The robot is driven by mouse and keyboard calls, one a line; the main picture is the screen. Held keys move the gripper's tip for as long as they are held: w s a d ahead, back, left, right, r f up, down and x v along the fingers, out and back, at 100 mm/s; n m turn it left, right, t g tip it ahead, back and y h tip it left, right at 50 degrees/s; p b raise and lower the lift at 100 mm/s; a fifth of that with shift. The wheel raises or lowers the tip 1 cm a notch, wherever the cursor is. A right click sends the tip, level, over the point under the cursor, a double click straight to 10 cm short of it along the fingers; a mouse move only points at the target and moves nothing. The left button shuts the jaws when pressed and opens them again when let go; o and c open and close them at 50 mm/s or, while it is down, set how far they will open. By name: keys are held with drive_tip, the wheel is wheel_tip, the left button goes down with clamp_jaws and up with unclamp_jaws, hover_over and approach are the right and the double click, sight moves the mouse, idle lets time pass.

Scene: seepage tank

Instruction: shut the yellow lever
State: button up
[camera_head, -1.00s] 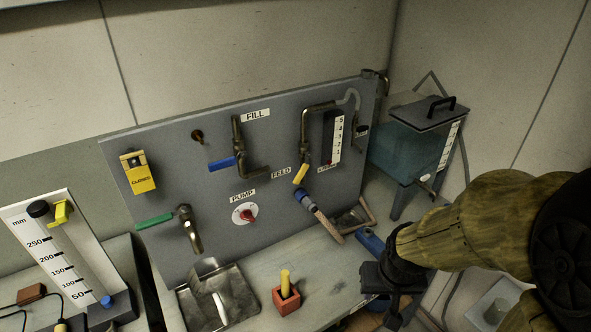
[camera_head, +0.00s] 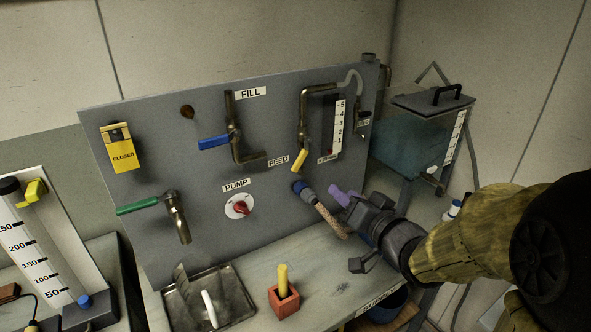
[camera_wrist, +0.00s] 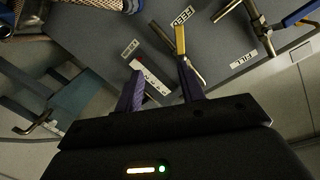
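The yellow lever (camera_head: 299,160) sits at the lower end of a bronze pipe on the grey panel, beside the FEED label. It slants down to the left in the head view. My gripper (camera_head: 344,196) is right of and below the lever, apart from it in that view. In the wrist view, my gripper (camera_wrist: 160,78) has its two purple fingers spread with nothing held between them. The yellow lever (camera_wrist: 180,40) shows there just beyond the right finger's tip; I cannot tell the depth gap.
A blue-collared hose (camera_head: 318,207) hangs left of my gripper. A blue lever (camera_head: 214,142), green lever (camera_head: 138,205) and red pump knob (camera_head: 240,207) are on the panel. A water tank (camera_head: 410,150) stands right. A metal tray (camera_head: 240,300) and red block (camera_head: 284,302) are on the bench.

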sight(301, 162)
drive_tip(key=shift+s+a+r+y, duration=0.3)
drive_tip(key=shift+a+y, duration=0.1)
drive_tip(key=shift+y, duration=0.15)
drive_tip(key=shift+s+a+r+y, duration=0.15)
drive_tip(key=shift+a+r+y, duration=0.15)
drive_tip(key=shift+y, duration=0.25)
drive_tip(key=shift+w+a, duration=0.1)
drive_tip(key=shift+a, duration=0.05)
drive_tip(key=p+x, duration=0.2)
drive_tip(key=p, duration=0.5)
drive_tip(key=shift+w+a+r+p, duration=0.1)
drive_tip(key=shift+w+r+p, duration=0.05)
drive_tip(key=shift+p, duration=0.25)
drive_tip(key=shift+w+p, duration=0.15)
drive_tip(key=shift+p, duration=0.7)
drive_tip(key=shift+n, duration=0.3)
drive_tip(key=p+x, duration=0.3)
drive_tip(key=x, duration=1.1)
drive_tip(key=shift+a+p, duration=0.1)
drive_tip(key=shift+p, duration=0.2)
drive_tip(key=shift+w+a, duration=0.1)
drive_tip(key=shift+w, duration=0.1)
